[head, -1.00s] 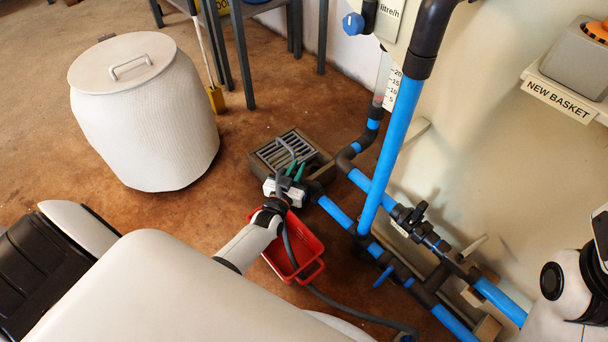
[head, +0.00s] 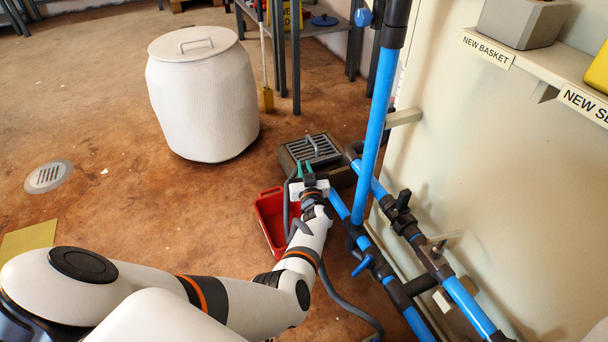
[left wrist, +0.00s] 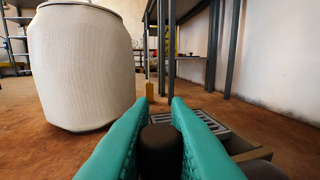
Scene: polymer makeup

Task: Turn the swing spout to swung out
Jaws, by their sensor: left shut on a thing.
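My left gripper (head: 307,170) reaches in low beside the pipework, its green fingers pointing towards the floor drain. In the left wrist view the two green fingers (left wrist: 160,130) are shut on a dark, rounded piece (left wrist: 160,150), which I take to be the swing spout. Its far end and its joint to the pipe are hidden by the fingers and hand. In the head view the hand and wrist cover most of the spout, so its angle cannot be told. My right gripper is out of view.
A grated drain box (head: 318,150) lies just beyond the fingers. A red tray (head: 270,215) and a grey hose (head: 345,305) are beside my arm. Blue pipes (head: 368,185) stand close on the right. A large white bin (head: 200,100) stands at left, with open floor around it.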

